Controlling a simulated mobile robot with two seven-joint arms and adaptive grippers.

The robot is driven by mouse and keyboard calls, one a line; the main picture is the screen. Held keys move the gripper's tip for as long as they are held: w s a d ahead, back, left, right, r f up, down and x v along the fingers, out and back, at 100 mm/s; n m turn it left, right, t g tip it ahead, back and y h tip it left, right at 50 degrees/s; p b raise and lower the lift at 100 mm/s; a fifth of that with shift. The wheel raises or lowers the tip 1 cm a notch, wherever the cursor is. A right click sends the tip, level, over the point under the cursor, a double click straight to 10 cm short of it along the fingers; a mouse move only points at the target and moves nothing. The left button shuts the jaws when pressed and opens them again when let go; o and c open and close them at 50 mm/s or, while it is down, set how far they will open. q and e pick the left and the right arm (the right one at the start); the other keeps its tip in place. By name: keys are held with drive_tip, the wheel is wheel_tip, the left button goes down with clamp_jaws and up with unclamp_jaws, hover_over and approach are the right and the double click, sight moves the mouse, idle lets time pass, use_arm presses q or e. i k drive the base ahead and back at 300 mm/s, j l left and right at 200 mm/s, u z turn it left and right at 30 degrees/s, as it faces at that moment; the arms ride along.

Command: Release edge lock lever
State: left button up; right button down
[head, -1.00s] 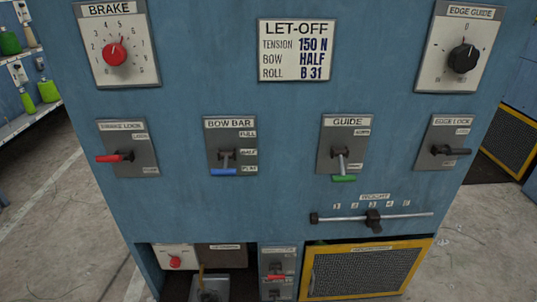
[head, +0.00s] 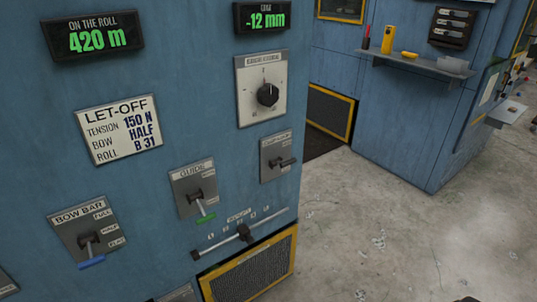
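The edge lock lever (head: 285,162) is a black handle on a grey plate (head: 268,148) near the right edge of the blue panel. It points to the right, roughly level. Its label is too blurred to read now. Above it is the edge guide dial (head: 267,95), a black knob on a pale plate. Neither of my grippers can be made out in the head view.
The weight slider (head: 243,233) and a yellow-framed mesh (head: 252,268) are below. Open concrete floor (head: 390,230) lies right, before another blue cabinet (head: 410,125) with a shelf (head: 420,62).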

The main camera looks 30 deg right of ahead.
sight(283, 164)
drive_tip(key=z, duration=1.45)
drive_tip(key=i+z, duration=0.2)
drive_tip(key=i, duration=0.35)
